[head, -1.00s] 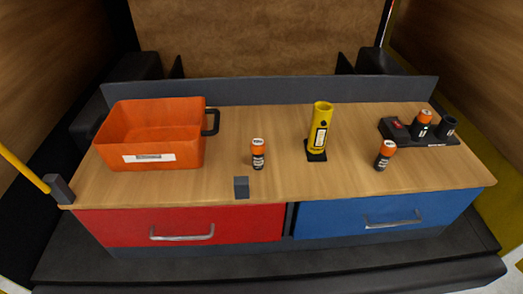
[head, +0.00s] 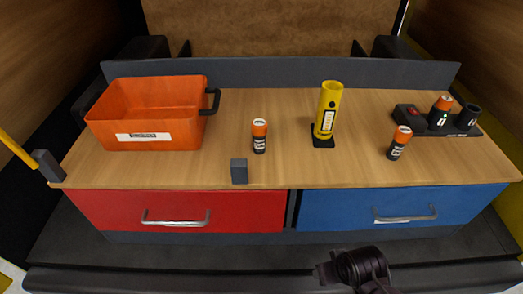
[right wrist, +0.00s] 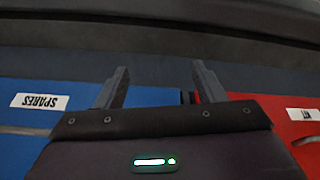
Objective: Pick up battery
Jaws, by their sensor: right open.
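One battery (head: 259,136), orange-topped and black, stands upright on the bench left of the yellow flashlight body (head: 327,112). A second battery (head: 399,142) stands right of the flashlight. A third battery (head: 440,112) sits in the black charger (head: 462,131) at the far right. In the right wrist view my right gripper (right wrist: 158,80) is open and empty, facing the drawer fronts. In the head view part of my right arm shows at the bottom, below the blue drawer, away from every battery. My left gripper is not in view.
An orange bin (head: 150,115) stands at the bench's left. A small grey block (head: 239,171) sits near the front edge. Below are a red drawer (head: 180,211) and a blue drawer (head: 400,207), both shut. The bench front between block and right battery is clear.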

